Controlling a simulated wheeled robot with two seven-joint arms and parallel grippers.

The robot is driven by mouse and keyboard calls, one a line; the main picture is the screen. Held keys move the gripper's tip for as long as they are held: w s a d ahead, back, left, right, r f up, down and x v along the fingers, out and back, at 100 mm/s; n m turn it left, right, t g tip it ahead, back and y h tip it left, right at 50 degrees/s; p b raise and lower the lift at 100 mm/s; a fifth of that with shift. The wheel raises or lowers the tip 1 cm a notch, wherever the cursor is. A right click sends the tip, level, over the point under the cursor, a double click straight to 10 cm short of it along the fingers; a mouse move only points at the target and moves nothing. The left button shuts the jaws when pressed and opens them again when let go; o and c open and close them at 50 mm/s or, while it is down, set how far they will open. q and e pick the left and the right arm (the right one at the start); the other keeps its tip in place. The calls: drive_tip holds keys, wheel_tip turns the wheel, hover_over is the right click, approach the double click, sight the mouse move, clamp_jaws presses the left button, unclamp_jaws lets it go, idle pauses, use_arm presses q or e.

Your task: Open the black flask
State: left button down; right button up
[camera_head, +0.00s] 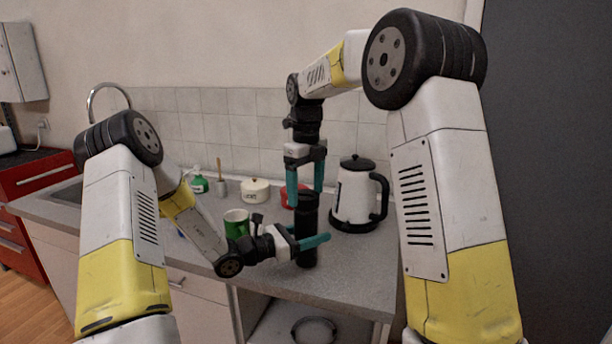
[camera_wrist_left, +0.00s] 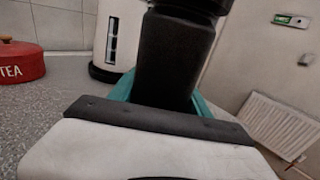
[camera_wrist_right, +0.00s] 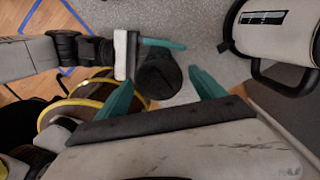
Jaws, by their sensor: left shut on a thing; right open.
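The black flask (camera_head: 307,251) is upright over the front part of the counter, its dark lid (camera_head: 307,200) on top. I cannot tell whether its base touches the counter. My left gripper (camera_head: 310,243) is shut around the flask's body from the left; the flask (camera_wrist_left: 172,60) fills the space between its teal fingers in the left wrist view. My right gripper (camera_head: 305,188) points down from above, open, with its fingers at lid height. In the right wrist view the flask top (camera_wrist_right: 159,75) shows between and slightly beyond the spread fingers, with no clear contact.
A white kettle (camera_head: 356,196) with a black handle stands close on the right. A green mug (camera_head: 236,222) is on the left, behind my left forearm. A cream pot (camera_head: 256,191) and a red TEA pot (camera_wrist_left: 20,63) stand near the tiled wall. The counter's front right is clear.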

drive_tip(key=shift+f, duration=0.75)
